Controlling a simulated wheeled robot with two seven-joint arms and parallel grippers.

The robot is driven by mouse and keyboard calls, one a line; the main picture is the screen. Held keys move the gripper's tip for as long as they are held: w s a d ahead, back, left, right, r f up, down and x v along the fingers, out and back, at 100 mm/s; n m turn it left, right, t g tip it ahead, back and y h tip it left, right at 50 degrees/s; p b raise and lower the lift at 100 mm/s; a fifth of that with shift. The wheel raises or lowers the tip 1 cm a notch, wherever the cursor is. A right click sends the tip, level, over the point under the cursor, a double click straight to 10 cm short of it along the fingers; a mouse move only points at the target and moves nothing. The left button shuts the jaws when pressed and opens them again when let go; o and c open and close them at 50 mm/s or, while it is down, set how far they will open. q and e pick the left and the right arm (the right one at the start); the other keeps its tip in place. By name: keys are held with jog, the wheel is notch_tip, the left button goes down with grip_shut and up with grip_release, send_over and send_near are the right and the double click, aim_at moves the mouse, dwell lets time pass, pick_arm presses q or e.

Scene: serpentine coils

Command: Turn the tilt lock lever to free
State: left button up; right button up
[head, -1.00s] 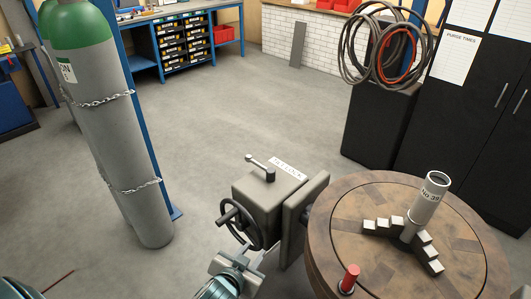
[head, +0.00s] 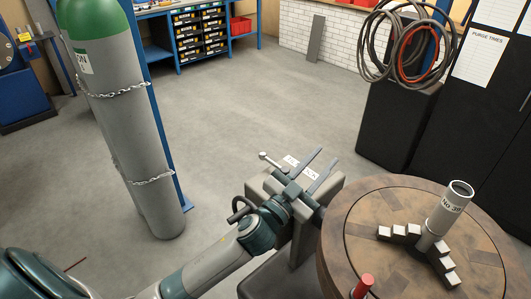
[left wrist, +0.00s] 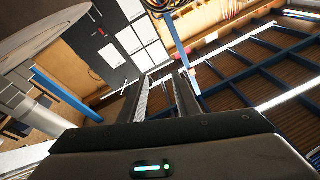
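The tilt lock lever (head: 271,160) is a short metal rod with a round knob on top of the grey box (head: 258,187). Its knob end points to the back left. Its pivot end is hidden by my gripper. The white tilt lock label (head: 312,173) is partly covered by the gripper fingers. My left gripper (head: 328,157) is over the box top, to the right of the lever's knob, with its fingers apart and pointing to the back right. In the left wrist view its two fingers (left wrist: 162,75) show a gap with nothing held between them. My right gripper is not in view.
A round table (head: 345,245) with a chuck (head: 408,233) and an upright tube (head: 444,218) stands right of the box. A red-topped peg (head: 363,287) is at its front. A handwheel (head: 238,208) is partly hidden by my arm. Gas cylinders (head: 130,130) stand left. The floor behind is clear.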

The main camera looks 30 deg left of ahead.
pick_arm(q)
jog(key=d+r+m+g+h, duration=0.7)
jog(key=d+m+g+h, duration=0.55)
jog(key=m, duration=0.55)
jog(key=w+a+f+m+g+y, duration=0.1)
jog(key=w+a+f+g+y, duration=0.15)
jog(key=a+y, duration=0.3)
jog(key=w+a+f+m+g+y, duration=0.1)
jog(key=w+a+f+g+y, duration=0.2)
jog(key=a, duration=0.4)
jog(key=a+r+n+y, duration=0.1)
jog(key=a+y, duration=0.3)
jog(key=a, duration=0.7)
jog(key=w+a+r+n+y, duration=0.1)
jog(key=a+n+y, duration=0.3)
jog(key=a, duration=0.7)
jog(key=shift+w+r+y, duration=0.2)
jog(key=shift+r+y, duration=0.3)
jog(key=shift+f, duration=0.1)
